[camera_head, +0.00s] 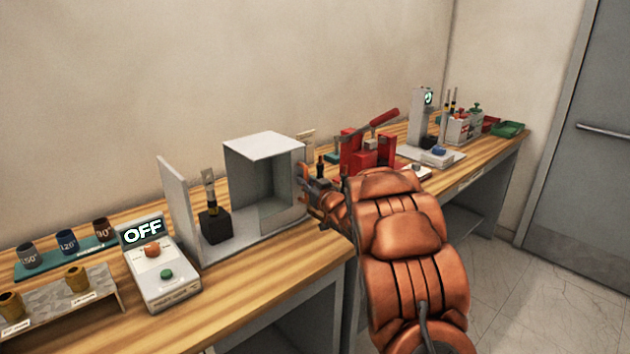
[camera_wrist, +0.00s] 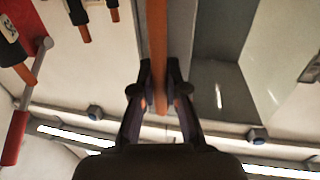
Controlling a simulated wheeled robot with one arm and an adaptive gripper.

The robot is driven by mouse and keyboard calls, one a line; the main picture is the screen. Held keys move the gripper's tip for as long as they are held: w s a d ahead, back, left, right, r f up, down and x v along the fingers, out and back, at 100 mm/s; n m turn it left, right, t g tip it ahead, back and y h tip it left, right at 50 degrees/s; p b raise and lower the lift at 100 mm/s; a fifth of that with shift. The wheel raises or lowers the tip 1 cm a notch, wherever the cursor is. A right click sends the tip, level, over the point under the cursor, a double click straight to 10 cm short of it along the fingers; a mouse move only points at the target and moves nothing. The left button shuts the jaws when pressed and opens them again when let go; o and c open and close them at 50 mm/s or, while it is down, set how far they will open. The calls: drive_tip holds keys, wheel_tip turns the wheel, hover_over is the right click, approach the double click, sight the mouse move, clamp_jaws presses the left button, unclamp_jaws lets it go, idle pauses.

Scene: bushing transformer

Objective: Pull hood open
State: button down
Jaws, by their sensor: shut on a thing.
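The hood (camera_head: 265,146) is a pale grey box on the wooden bench. It stands at the right end of its base, apart from the upright end plate (camera_head: 180,205) on the left. Between them a black block (camera_head: 214,225) holding a dark upright part with a pale top stands uncovered. My gripper (camera_head: 308,190) is at the hood's right side, partly hidden by my arm. In the wrist view my gripper (camera_wrist: 160,88) is shut on a thin orange bar (camera_wrist: 158,35), which looks like the hood's handle. Where the bar joins the hood is not clear.
A control box (camera_head: 158,264) reading OFF stands left of the hood. Sleeves on a teal rack (camera_head: 70,255) and a metal stand (camera_head: 55,300) are farther left. A red lever press (camera_head: 365,150) stands close to the right of my gripper. Bare bench runs along the front.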

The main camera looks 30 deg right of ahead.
drive_tip(key=shift+d, duration=0.2)
drive_tip(key=c, duration=1.2)
unclamp_jaws()
drive_tip(key=shift+w, duration=0.1)
drive_tip(key=s, duration=1.2)
drive_tip(key=shift+d, duration=0.15)
